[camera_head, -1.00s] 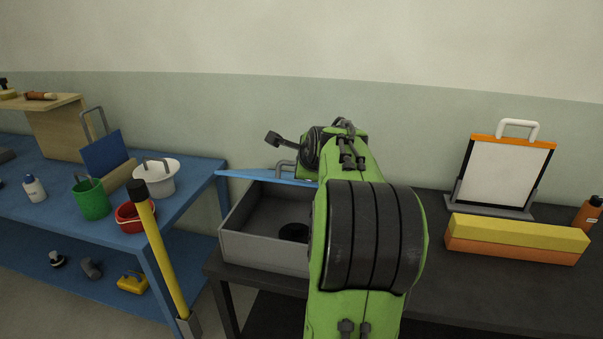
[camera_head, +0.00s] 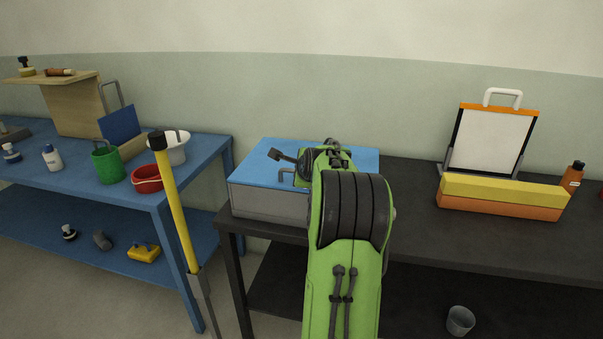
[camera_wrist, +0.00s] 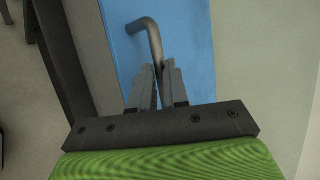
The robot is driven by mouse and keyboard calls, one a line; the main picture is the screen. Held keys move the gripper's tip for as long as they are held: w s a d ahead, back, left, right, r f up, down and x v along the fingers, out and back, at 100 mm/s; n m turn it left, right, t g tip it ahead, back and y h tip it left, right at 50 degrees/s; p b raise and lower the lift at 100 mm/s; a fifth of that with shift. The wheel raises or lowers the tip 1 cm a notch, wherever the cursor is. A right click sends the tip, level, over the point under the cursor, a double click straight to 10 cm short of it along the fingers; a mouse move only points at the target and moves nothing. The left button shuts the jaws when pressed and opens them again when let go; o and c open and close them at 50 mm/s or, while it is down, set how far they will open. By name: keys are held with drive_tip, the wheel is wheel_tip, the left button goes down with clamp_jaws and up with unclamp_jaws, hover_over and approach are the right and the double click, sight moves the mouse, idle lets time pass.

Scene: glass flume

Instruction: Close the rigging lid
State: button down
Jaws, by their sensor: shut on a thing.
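The rigging box (camera_head: 268,204) is a grey box on the dark table, with a flat blue lid (camera_head: 262,168) lying across its top. The lid looks level and down on the walls, though my green arm hides part of its right side and front edge. A grey bent handle (camera_head: 284,179) stands on the lid. In the wrist view, the handle (camera_wrist: 152,42) runs down between the two fingers of my gripper (camera_wrist: 158,88). My gripper is shut on this handle, with the blue lid (camera_wrist: 192,35) just beyond it.
A yellow and orange block (camera_head: 500,195), a white framed board (camera_head: 492,140) and an orange bottle (camera_head: 571,177) stand on the dark table at right. A blue bench (camera_head: 200,165) with buckets is at left. A yellow-handled tool (camera_head: 176,215) stands between.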

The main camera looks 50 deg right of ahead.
drive_tip(key=shift+s+a+f, duration=0.1)
drive_tip(key=shift+a+f, duration=0.05)
drive_tip(key=shift+f, duration=0.45)
drive_tip(key=shift+s+a+f, duration=0.1)
drive_tip(key=shift+f, duration=0.45)
drive_tip(key=c, duration=1.1)
unclamp_jaws()
drive_tip(key=p+v, duration=0.1)
drive_tip(key=v, duration=0.4)
drive_tip(key=p+v, duration=0.1)
drive_tip(key=v, duration=0.5)
drive_tip(key=r+p+v, duration=0.1)
drive_tip(key=v, duration=0.4)
drive_tip(key=shift+w+d+r, duration=0.15)
drive_tip(key=shift+w, duration=0.05)
